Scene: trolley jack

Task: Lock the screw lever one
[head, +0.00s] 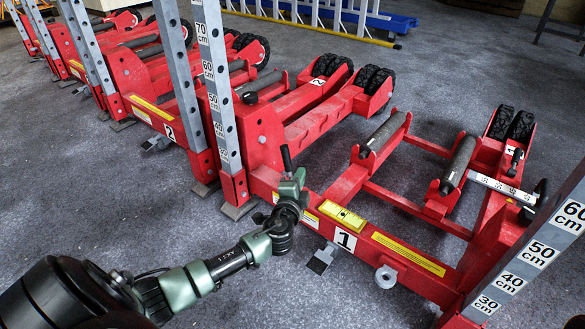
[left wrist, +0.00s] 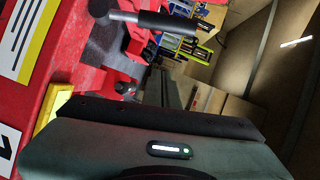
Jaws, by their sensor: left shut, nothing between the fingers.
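The red trolley jack marked 1 (head: 375,245) stands on the floor in front of me. A small black lever (head: 515,162) stands up at its right side, beside a small "1" label. A black upright stick (head: 287,158) shows right at my left gripper (head: 297,178); I cannot tell whether it is a lever or part of the gripper. My left gripper is shut and empty over the jack's left front corner. The left wrist view shows a black handle on a grey rod (left wrist: 165,22), apart from the gripper body. The fingertips are hidden there. My right gripper is out of view.
A grey scale post (head: 540,250) rises at the right, and another (head: 215,85) stands close behind my left gripper. Dark rollers (head: 385,132) and wheels (head: 510,124) belong to jack 1. More red jacks stand at the left. Front floor (head: 330,295) is clear.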

